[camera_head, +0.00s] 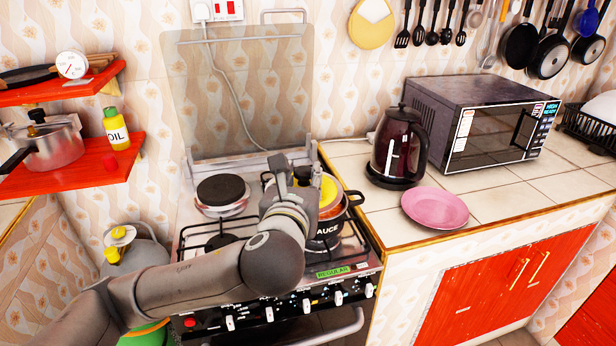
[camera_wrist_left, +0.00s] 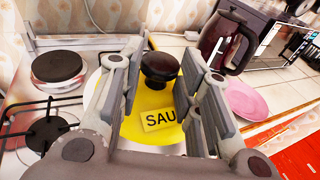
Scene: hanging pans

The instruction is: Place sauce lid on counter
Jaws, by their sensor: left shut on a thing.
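The sauce lid (camera_wrist_left: 150,108) is yellow with a dark round knob and a label reading "SAU". It also shows partly in the head view (camera_head: 329,188), behind my gripper. My left gripper (camera_head: 300,178) is shut on the lid at its knob, with one finger on each side in the wrist view (camera_wrist_left: 168,60). The pot marked "SAUCE" (camera_head: 328,232) stands on the stove's right side, under the gripper. I cannot tell whether the lid touches its rim. The tiled counter (camera_head: 490,198) lies right of the stove. My right gripper is not in view.
A pink plate (camera_head: 435,207) lies on the counter's front edge. A dark kettle (camera_head: 398,147) and a microwave (camera_head: 480,122) stand behind it. Bare tiles lie right of the plate. The raised glass stove cover (camera_head: 240,90) stands behind the burners.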

